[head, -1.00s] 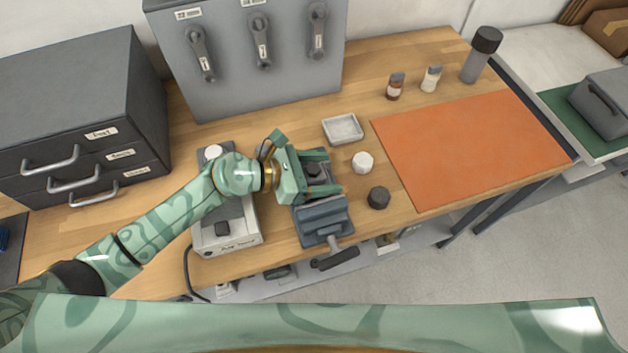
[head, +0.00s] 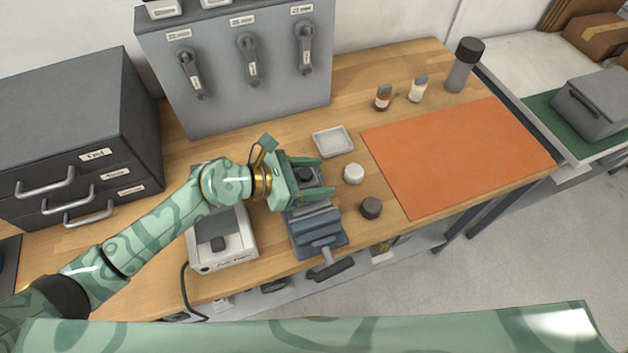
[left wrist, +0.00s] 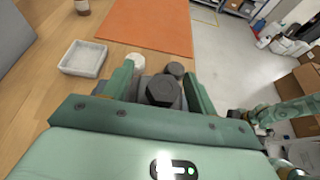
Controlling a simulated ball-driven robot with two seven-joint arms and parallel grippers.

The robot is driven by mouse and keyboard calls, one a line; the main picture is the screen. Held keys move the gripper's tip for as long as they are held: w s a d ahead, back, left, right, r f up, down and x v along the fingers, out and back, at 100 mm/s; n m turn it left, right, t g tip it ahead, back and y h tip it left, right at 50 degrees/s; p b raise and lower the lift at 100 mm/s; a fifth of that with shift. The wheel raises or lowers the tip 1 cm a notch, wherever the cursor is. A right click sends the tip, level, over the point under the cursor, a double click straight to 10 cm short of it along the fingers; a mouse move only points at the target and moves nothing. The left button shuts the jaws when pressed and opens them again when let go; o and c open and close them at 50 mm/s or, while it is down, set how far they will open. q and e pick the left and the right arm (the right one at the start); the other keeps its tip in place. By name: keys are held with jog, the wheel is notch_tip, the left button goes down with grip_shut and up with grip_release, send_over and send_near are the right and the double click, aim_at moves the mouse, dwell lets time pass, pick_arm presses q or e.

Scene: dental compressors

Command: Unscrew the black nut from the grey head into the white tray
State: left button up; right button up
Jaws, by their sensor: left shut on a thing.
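The black nut (head: 305,174) is a dark hexagonal piece on the grey head (head: 318,181), near the vise (head: 317,232). My left gripper (head: 313,178) reaches in from the left with its two green fingers on either side of the nut, shut on it. In the left wrist view the nut (left wrist: 163,90) shows between the fingers, and much of the grey head is hidden. Thread contact cannot be seen. The white tray (head: 346,150) lies empty behind the gripper. My right gripper is not in the head view.
A white round piece (head: 353,173) and a dark round piece (head: 370,208) stand right of the gripper. An orange mat (head: 455,155) covers the right of the bench. A grey-white box (head: 235,252) is below my left arm, and a lever cabinet (head: 240,85) stands behind.

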pick_arm(q)
jog(key=s+a+r+p, duration=0.2)
jog(key=s+r, duration=0.3)
jog(key=s, duration=0.2)
jog(key=s+a+r+p, duration=0.3)
jog(key=s+r, duration=0.1)
jog(key=s, duration=0.3)
jog(key=w+a+r+n+t+y+b, duration=0.1)
jog(key=w+a+r+b, duration=0.1)
jog(key=w+a, duration=0.4)
jog(key=w+a+r+n+t+b, duration=0.2)
jog(key=w+a+b, duration=0.3)
jog(key=a, duration=0.5)
jog(key=shift+w+a+r+t+y, duration=0.3)
jog(key=shift+w+a+r+y, duration=0.05)
jog(key=shift+a+y, duration=0.05)
